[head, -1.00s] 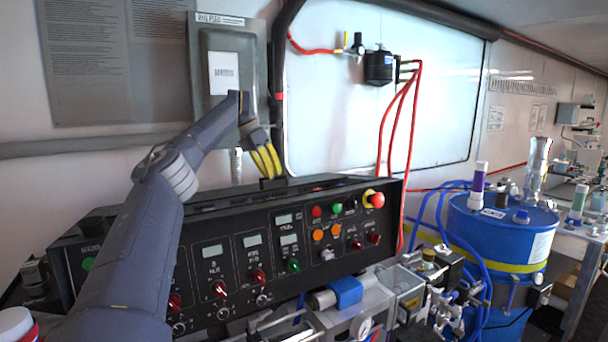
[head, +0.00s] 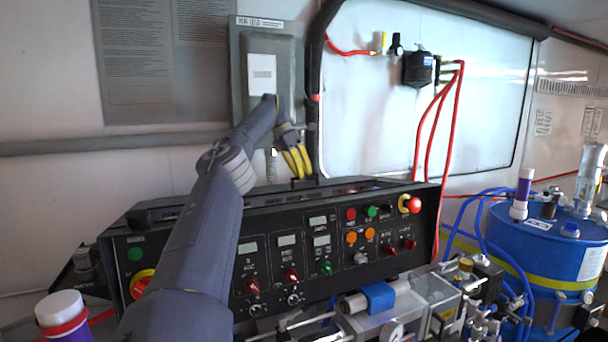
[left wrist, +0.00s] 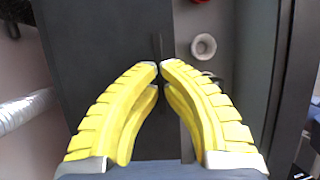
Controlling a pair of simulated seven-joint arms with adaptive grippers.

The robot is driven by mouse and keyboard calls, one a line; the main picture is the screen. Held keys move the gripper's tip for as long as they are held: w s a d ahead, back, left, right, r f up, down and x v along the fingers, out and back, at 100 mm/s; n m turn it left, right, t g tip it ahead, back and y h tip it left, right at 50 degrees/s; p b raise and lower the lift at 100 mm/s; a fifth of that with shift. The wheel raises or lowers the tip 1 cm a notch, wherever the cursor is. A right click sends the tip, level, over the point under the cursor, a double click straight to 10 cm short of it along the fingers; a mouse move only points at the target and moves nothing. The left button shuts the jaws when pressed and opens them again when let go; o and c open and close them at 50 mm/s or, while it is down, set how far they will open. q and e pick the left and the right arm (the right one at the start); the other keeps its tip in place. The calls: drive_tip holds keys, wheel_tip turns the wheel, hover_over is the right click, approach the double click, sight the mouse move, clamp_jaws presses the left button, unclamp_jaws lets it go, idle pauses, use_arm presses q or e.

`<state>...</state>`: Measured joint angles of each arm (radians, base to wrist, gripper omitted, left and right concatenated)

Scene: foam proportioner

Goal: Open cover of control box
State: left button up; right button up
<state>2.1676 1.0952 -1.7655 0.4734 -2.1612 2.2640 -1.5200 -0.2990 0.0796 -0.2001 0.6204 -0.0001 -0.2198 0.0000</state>
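The control box (head: 385,225) is the long black console with knobs and small displays. Its flat dark top cover (left wrist: 110,40) looks down. A small dark handle (head: 303,183) stands on the top. My left gripper (head: 299,174) comes down over the handle with its yellow fingers. In the left wrist view the fingertips (left wrist: 160,65) nearly meet on the thin handle, which runs between them. The exact contact is partly hidden by the fingers. My right gripper is in neither view.
A grey wall box (head: 262,60) with a white label hangs behind my left arm. Red hoses (head: 447,150) run down the wall at the right. A blue drum (head: 560,245) stands at the right. Pipework and valves crowd the console's front.

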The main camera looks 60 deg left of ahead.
use_arm(q)
drive_tip(key=o, duration=0.5)
drive_tip(key=shift+s+a+r, duration=0.1)
drive_tip(key=shift+r, duration=0.25)
hover_over(266, 189)
drive_tip(key=d, duration=0.2)
drive_tip(key=shift+w+a, duration=0.2)
drive_tip(key=shift+w, duration=0.25)
drive_tip(key=shift+s+a+r, duration=0.15)
drive_tip(key=shift+s+a, duration=0.2)
drive_tip(key=shift+s, duration=0.3)
